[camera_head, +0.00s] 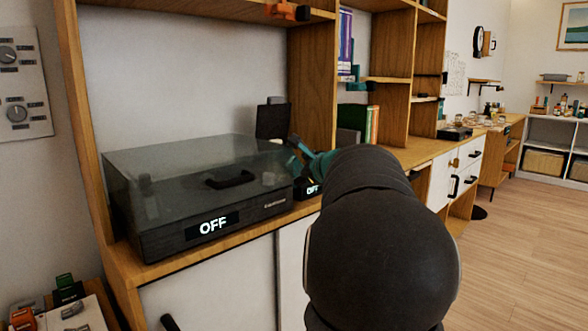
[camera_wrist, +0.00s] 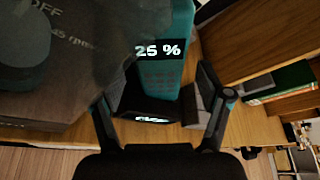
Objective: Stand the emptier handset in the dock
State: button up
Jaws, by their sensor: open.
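A teal handset (camera_wrist: 172,75) with a "25 %" display stands between my gripper's fingers in the wrist view. Its lower end is at a small black dock (camera_wrist: 150,112) with a lit display; I cannot tell whether it is fully seated. My gripper (camera_wrist: 160,95) is open, one finger on each side of the handset.
A turntable (camera_head: 200,190) under a smoky lid, marked "OFF", fills the counter left of the dock. A dark upright panel (camera_head: 272,121) stands behind. Books (camera_head: 372,125) and a wooden divider (camera_head: 312,75) are close by. A teal object (camera_head: 358,84) sits on the shelves.

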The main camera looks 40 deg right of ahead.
jog(key=shift+w+f, duration=0.15)
jog(key=shift+w, duration=0.35)
jog(key=c, duration=1.4)
